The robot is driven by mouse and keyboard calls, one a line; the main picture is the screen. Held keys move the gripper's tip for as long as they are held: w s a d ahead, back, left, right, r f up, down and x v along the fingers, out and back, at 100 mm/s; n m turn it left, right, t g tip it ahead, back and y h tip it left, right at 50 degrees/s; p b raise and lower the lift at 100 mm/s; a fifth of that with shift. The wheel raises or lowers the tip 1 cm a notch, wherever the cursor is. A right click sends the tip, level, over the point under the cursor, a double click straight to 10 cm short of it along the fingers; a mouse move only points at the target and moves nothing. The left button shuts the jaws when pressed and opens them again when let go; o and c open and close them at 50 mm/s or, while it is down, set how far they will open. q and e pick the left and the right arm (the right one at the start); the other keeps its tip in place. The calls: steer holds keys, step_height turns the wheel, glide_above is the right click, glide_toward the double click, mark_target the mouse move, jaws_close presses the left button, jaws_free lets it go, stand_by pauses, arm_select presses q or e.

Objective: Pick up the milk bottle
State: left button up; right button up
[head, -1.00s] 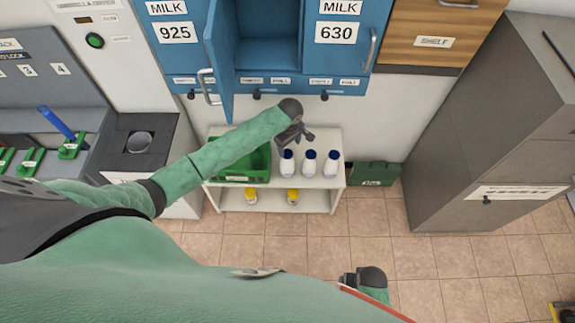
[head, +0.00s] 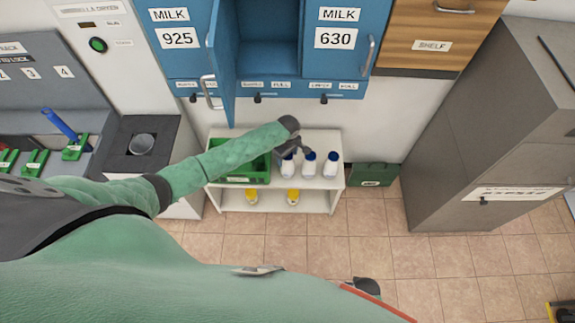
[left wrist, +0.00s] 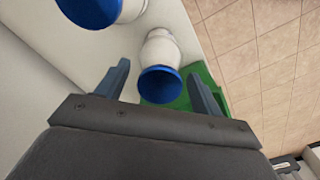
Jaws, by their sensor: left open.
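Three white milk bottles with blue caps stand upright in a row on the white shelf unit (head: 334,145): left (head: 288,168), middle (head: 309,165) and right (head: 331,165). My left gripper (head: 297,152) is open and just above the left and middle bottles, partly covering them. In the left wrist view my left gripper (left wrist: 162,82) has one blue-capped bottle (left wrist: 160,84) between its spread fingers, with no grip on it. A second bottle (left wrist: 95,8) is at the upper left there. My right gripper (head: 366,287) shows only as a dark piece low in the head view.
A green crate (head: 240,180) stands on the shelf beside the bottles, partly behind my left arm. Yellow-topped items (head: 293,196) sit on the lower shelf. Blue lockers (head: 335,70) with an open door (head: 222,60) hang above.

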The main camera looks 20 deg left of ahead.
arm_select(q)
jaws_close()
steer(key=shift+r, duration=0.1)
stand_by(0.3)
